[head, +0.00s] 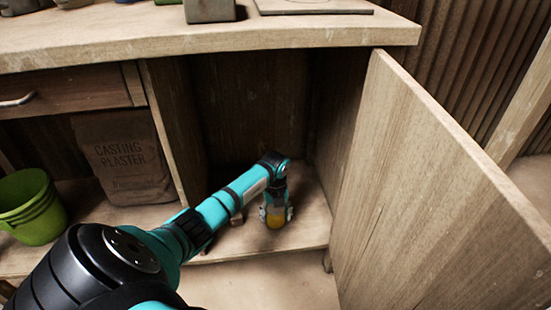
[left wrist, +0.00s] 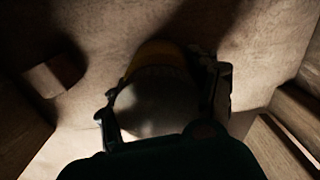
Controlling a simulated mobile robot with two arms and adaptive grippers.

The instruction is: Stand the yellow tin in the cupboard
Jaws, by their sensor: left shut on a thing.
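The yellow tin (head: 275,219) is inside the open cupboard (head: 310,222), near the front of its floor. My left gripper (head: 276,212) reaches down into the cupboard and is shut on the tin. In the left wrist view, the tin (left wrist: 155,95) shows a round pale top and a yellow side between the two fingers. It looks upright. I cannot tell whether its base touches the floor. My right gripper is not in view.
The cupboard door (head: 430,190) stands open at the right. A small block (left wrist: 48,80) lies on the cupboard floor beside the tin. A green bucket (head: 32,207) and a casting plaster bag (head: 122,155) stand on the shelf at left. The bench top (head: 300,30) overhangs the cupboard.

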